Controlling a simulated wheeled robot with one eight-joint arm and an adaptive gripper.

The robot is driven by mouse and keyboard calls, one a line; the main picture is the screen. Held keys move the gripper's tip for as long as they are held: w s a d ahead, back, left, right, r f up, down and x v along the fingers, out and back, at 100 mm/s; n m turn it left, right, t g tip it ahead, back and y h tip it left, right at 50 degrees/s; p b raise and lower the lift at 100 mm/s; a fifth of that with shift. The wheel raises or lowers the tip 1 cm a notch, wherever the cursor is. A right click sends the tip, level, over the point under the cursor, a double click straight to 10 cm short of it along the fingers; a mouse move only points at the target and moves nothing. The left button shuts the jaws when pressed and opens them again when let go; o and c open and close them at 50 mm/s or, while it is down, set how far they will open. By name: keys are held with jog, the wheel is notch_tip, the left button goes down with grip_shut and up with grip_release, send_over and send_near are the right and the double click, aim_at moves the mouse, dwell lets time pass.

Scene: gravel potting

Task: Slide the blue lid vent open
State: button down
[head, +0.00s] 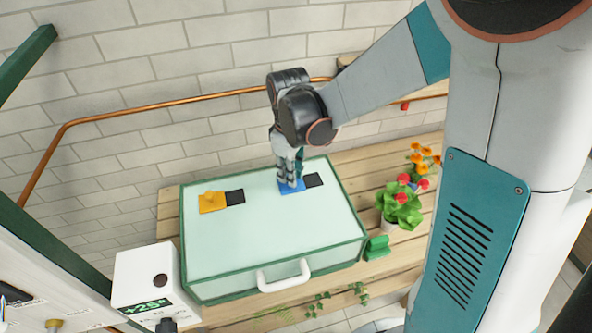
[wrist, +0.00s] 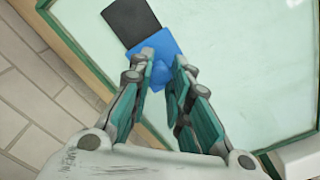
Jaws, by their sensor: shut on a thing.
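The blue lid vent (head: 286,190) is a flat square slide on the pale green lid (head: 262,221) of a green-framed box. A black square (head: 314,180) lies directly beside it on the right. In the wrist view the blue vent (wrist: 157,42) borders the black square (wrist: 130,20) at upper left. My gripper (head: 289,178) points down at the vent from above. In the wrist view my gripper (wrist: 165,62) has its teal fingers on either side of the vent's small blue raised tab (wrist: 172,80), shut on it. The fingers partly hide the tab.
A yellow vent (head: 212,202) with a black square (head: 235,196) sits to the left on the same lid. A white handle (head: 284,277) is at the box front. Potted flowers (head: 402,208) stand right of the box. A white box with a +25° display (head: 148,290) stands front left.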

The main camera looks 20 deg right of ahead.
jog(key=shift+a, duration=0.15)
jog(key=c, duration=1.7)
grip_release()
jog(key=shift+o, duration=1.3)
jog(key=shift+a, duration=0.15)
jog(key=shift+r, duration=0.15)
notch_tip(320, 180, up, 12)
jog(key=shift+s, duration=0.2)
